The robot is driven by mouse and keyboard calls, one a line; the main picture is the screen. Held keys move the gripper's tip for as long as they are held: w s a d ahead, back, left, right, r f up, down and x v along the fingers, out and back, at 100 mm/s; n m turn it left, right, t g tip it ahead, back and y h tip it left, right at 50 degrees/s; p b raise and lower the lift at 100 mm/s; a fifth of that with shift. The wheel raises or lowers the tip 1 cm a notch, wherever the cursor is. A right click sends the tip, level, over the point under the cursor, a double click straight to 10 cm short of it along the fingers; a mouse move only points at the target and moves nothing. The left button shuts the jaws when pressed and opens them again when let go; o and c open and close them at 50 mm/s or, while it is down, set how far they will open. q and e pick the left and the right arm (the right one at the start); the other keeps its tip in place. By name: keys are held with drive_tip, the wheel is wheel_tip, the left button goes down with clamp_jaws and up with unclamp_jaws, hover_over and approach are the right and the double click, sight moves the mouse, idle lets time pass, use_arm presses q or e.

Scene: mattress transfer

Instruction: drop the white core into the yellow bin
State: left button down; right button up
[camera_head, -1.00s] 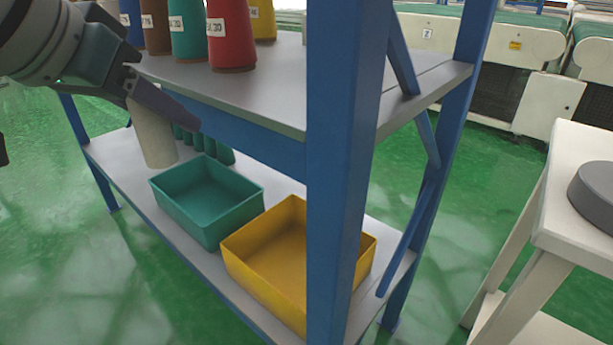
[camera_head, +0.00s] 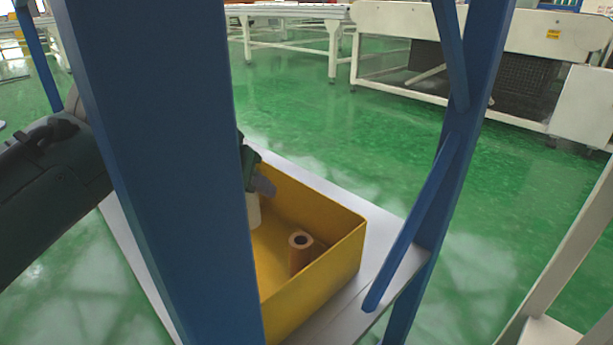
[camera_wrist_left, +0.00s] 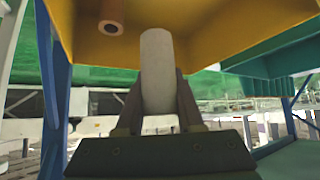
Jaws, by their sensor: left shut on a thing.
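The yellow bin (camera_head: 325,285) stands on the lower shelf, partly hidden by a blue post. My left gripper (camera_head: 262,187) is at the bin, mostly hidden behind that post. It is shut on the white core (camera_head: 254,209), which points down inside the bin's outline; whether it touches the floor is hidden. In the left wrist view the white core (camera_wrist_left: 157,70) sits between both fingers of the left gripper (camera_wrist_left: 160,98), with the yellow bin (camera_wrist_left: 225,28) beyond its free end. My right gripper is not in view.
A brown core (camera_head: 301,255) stands in the yellow bin, to the right of the white core. The blue post (camera_head: 165,170) crosses in front, and a blue brace (camera_head: 405,235) stands at right. A teal bin (camera_wrist_left: 285,57) is beside the yellow one in the wrist view.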

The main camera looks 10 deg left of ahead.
use_arm(q)
drive_tip(key=f+b, duration=0.2)
drive_tip(key=f, duration=0.1)
drive_tip(key=f+b, duration=0.2)
drive_tip(key=f, duration=0.2)
drive_tip(key=s+f+b, duration=0.1)
drive_tip(key=f+b, duration=0.2)
drive_tip(key=shift+a+f, duration=0.2)
drive_tip(key=shift+a, duration=0.15)
drive_tip(key=shift+r, duration=0.15)
drive_tip(key=shift+f, duration=0.6)
drive_tip(key=c, duration=0.5)
unclamp_jaws()
drive_tip(key=shift+c, duration=0.2)
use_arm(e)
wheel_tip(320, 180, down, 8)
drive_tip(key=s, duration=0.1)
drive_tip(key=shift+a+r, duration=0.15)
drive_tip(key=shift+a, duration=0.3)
use_arm(q)
drive_tip(key=shift+r, duration=0.1)
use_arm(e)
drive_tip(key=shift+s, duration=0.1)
